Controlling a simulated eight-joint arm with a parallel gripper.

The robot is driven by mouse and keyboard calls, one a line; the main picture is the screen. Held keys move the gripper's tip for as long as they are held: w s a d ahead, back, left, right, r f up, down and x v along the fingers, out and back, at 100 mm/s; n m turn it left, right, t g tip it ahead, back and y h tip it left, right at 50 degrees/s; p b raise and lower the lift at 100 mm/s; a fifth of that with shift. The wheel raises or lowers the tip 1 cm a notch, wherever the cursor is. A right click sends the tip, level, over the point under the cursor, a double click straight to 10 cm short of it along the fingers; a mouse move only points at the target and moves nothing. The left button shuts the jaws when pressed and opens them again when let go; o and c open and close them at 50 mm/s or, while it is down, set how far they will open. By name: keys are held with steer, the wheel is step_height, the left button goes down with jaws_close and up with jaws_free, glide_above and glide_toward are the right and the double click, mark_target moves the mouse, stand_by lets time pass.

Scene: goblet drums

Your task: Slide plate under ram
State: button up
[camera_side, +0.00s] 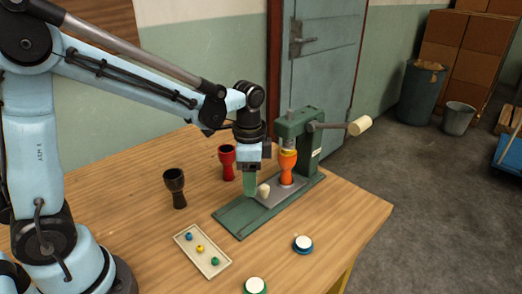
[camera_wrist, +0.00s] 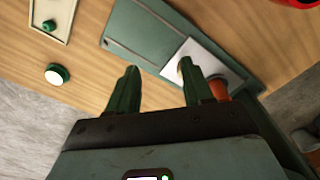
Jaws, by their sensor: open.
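The grey plate (camera_side: 270,196) lies on the green base of the press (camera_side: 238,218), with a cream knob (camera_side: 264,190) at its near end. An orange goblet drum (camera_side: 286,168) stands upright on the plate, and in the side view it appears below the ram (camera_side: 289,143). My gripper (camera_side: 252,194) is open and low beside the knob. In the wrist view the green fingers (camera_wrist: 158,72) are apart; the right finger partly hides the knob (camera_wrist: 182,66) and the orange drum (camera_wrist: 218,88). The plate (camera_wrist: 196,50) shows beyond them. Contact with the knob cannot be told.
A black goblet (camera_side: 175,187) and a red goblet (camera_side: 227,162) stand left of the press. A tray (camera_side: 203,252) holds small coloured pegs. Blue (camera_side: 303,243) and green (camera_side: 255,286) white-topped discs lie in front. The press lever (camera_side: 345,126) sticks out right.

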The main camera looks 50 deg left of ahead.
step_height(320, 180, down, 4)
steer(key=shift+f, duration=0.2)
steer(key=s, duration=0.5)
steer(key=shift+r, duration=0.4)
step_height(320, 180, up, 11)
steer(key=s+n+t, duration=0.1)
steer(key=n+t, duration=0.1)
steer(key=n, duration=0.1)
steer(key=s+a+n+t, duration=0.1)
steer(key=n+t, duration=0.1)
steer(key=n, duration=0.1)
steer(key=s+a+f+n+t, duration=0.1)
steer(key=n+t, duration=0.2)
steer(key=shift+s, duration=0.3)
steer(key=shift+r, duration=2.95)
